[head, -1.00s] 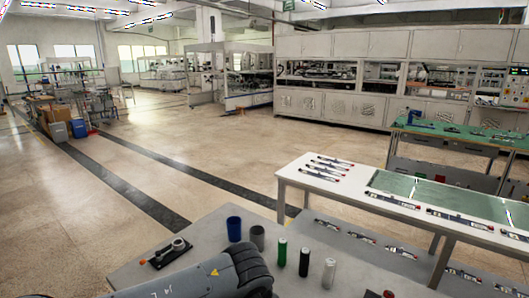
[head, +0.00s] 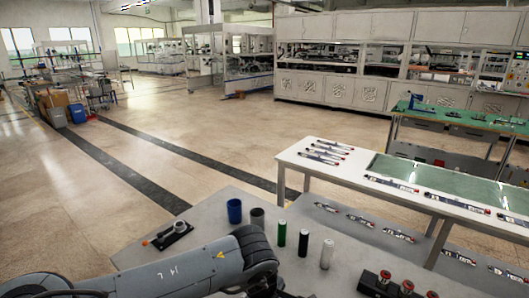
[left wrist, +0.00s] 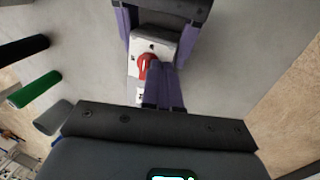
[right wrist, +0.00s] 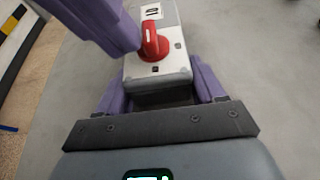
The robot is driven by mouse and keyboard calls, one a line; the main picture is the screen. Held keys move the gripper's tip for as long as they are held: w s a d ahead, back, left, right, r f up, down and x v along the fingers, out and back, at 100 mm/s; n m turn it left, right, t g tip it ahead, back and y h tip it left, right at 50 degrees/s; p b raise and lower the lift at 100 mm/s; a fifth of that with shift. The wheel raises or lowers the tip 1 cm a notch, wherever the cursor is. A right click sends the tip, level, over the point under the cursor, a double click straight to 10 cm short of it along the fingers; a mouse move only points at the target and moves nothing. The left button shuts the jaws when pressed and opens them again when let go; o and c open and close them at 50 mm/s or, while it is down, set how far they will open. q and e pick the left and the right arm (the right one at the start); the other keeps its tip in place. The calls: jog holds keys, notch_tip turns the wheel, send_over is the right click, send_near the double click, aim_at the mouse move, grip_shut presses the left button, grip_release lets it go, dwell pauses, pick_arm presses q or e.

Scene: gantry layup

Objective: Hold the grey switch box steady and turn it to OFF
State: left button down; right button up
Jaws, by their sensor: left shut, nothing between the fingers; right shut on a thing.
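The grey switch box (right wrist: 158,65) has a light face with a red rotary knob (right wrist: 154,42) and a small marked label beyond it. In the right wrist view, the knob's white line runs roughly toward that label. My right gripper (right wrist: 160,78) is shut on the box, one purple finger on each side. The box also shows in the left wrist view (left wrist: 160,42), its knob partly covered. My left gripper (left wrist: 159,72) is shut and empty, with its fingertips right beside the red knob. I cannot tell whether they touch it. In the head view, the box and both gripper tips are hidden or out of frame.
On the grey table stand a blue cup (head: 234,210), a grey cup (head: 257,219), and green (head: 282,233), black (head: 303,242) and white (head: 327,254) cylinders. A dark box with red knobs (head: 380,283) is at front right. A black-based fitting (head: 172,235) lies at left.

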pick_arm(q)
jog(key=shift+d, duration=0.1)
jog(key=shift+s, duration=0.2)
dwell(0.4)
jog(key=shift+s+r, duration=0.15)
jog(key=shift+s, duration=0.1)
jog(key=shift+w+d+v, duration=0.15)
jog(key=shift+w+v, duration=0.05)
jog(key=shift+v, duration=0.75)
jog(key=shift+w+d+v, duration=0.1)
jog(key=shift+w+v, duration=0.05)
jog(key=shift+v, duration=0.8)
jog(key=shift+w+d+v, duration=0.15)
jog(key=shift+w+v, duration=0.05)
jog(key=shift+v, duration=0.7)
jog(key=shift+a+r, duration=0.1)
jog(key=shift+r, duration=0.1)
jog(key=shift+w+a+f, duration=0.2)
jog(key=shift+a+f, duration=0.15)
jog(key=shift+f, duration=0.65)
jog(key=shift+w+a+f, duration=0.15)
jog(key=shift+a+f, duration=0.2)
jog(key=shift+f, duration=0.7)
jog(key=shift+w+a+f, duration=0.2)
jog(key=shift+a+f, duration=0.1)
jog(key=shift+f, duration=0.7)
jog(key=shift+w+d, duration=0.3)
jog(key=shift+d, duration=0.2)
